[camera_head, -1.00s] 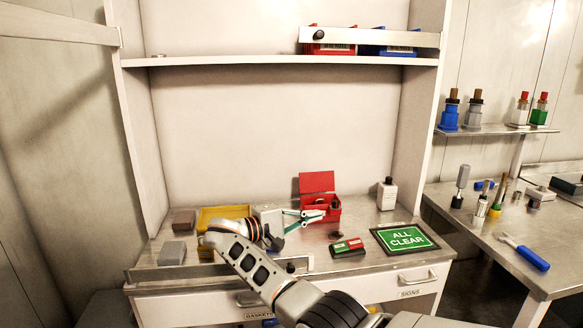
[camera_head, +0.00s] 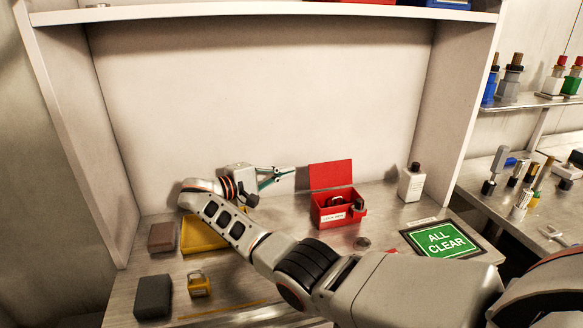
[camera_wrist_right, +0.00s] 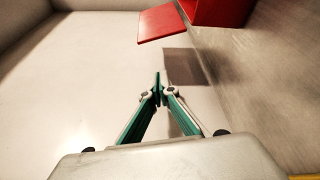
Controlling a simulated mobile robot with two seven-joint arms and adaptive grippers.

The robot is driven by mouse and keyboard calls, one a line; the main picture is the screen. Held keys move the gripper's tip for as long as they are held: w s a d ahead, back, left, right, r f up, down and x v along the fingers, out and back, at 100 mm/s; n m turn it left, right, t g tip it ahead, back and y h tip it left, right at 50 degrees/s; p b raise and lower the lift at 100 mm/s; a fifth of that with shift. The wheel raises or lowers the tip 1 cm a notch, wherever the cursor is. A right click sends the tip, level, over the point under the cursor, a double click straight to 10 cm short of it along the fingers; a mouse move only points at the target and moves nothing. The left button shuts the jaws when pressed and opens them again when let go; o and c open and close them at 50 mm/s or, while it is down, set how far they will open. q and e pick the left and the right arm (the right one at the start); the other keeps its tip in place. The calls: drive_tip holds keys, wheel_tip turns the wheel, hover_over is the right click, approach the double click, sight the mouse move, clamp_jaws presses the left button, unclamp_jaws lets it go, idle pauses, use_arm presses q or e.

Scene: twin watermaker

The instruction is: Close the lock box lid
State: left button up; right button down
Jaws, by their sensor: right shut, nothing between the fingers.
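The red lock box (camera_head: 330,216) stands on the bench, its front label reading LOCK BOX. Its red lid (camera_head: 331,174) is raised, standing up at the back. A dark, looped item (camera_head: 336,201) shows inside the box; I cannot tell exactly what it is. My right gripper (camera_head: 293,170), with teal fingers, is to the left of the lid, apart from it. In the wrist view its fingertips (camera_wrist_right: 159,84) are together with nothing between them. The lid (camera_wrist_right: 162,23) and the box (camera_wrist_right: 218,8) are at the top of that view. My left gripper is out of view.
A yellow tray (camera_head: 203,236) lies partly behind my right arm. A yellow padlock (camera_head: 199,284), a dark block (camera_head: 153,297) and a brown block (camera_head: 162,237) are at the left. A white bottle (camera_head: 411,183) and the ALL CLEAR sign (camera_head: 441,240) are right of the box.

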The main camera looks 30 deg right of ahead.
sight(315, 168)
drive_tip(key=d+p, duration=0.1)
drive_tip(key=d, duration=0.1)
drive_tip(key=s+d+p, duration=0.1)
drive_tip(key=d, duration=0.2)
drive_tip(key=d+p, duration=0.1)
drive_tip(key=d, duration=0.2)
drive_tip(key=shift+s+d+r, duration=0.1)
drive_tip(key=shift+s, duration=0.2)
drive_tip(key=shift+s+p, duration=0.4)
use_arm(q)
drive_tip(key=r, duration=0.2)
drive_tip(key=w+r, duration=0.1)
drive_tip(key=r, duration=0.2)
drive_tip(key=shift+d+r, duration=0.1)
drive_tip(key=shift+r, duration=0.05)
use_arm(e)
drive_tip(key=shift+s, duration=0.15)
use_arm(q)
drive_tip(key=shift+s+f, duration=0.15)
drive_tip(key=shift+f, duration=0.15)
